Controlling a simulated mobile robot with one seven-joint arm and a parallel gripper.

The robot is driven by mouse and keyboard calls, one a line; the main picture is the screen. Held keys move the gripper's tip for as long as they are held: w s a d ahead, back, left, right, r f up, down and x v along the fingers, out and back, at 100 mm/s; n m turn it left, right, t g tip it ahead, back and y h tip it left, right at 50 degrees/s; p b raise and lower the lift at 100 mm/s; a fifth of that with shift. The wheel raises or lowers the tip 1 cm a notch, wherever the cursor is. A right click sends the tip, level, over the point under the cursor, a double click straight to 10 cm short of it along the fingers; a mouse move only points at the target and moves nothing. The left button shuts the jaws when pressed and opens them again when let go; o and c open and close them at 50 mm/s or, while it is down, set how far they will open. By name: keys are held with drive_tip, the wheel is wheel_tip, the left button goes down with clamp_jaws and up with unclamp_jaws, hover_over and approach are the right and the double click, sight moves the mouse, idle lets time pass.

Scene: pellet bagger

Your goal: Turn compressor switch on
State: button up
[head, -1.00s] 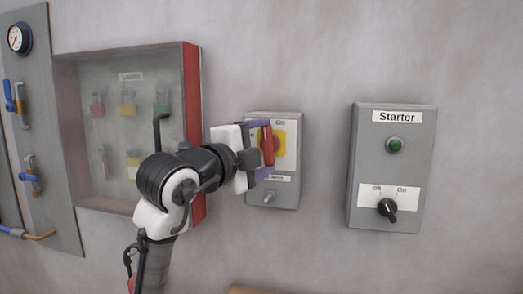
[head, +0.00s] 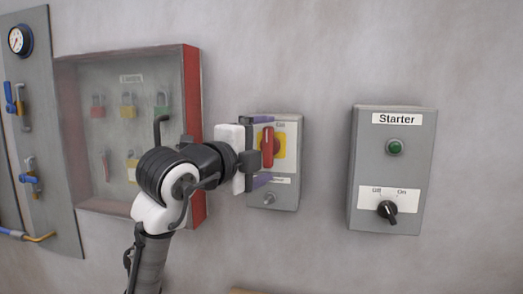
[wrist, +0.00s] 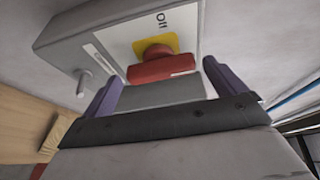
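The compressor switch is a red handle (head: 267,147) on a yellow plate (head: 280,146), on a small grey box (head: 285,195) on the wall. In the head view the handle stands about upright. The box's lower label is partly covered by my gripper. My gripper (head: 264,150) is at the box's left side, its purple fingers spread above and below the handle. In the wrist view the red handle (wrist: 162,68) lies across the space ahead of the fingers of my gripper (wrist: 163,88), with "Off" readable beyond it. The fingers are wide apart and I see no contact.
A grey Starter box (head: 395,160) with a green light and black knob is at the right. A red-edged lockout case (head: 194,130) with padlocks is close behind my arm at the left. A gauge and valve panel (head: 45,120) is at far left. Wall between the boxes is clear.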

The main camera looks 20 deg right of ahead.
drive_tip(key=b+v, duration=0.3)
drive_tip(key=v, duration=1.1)
drive_tip(key=shift+b, duration=0.35)
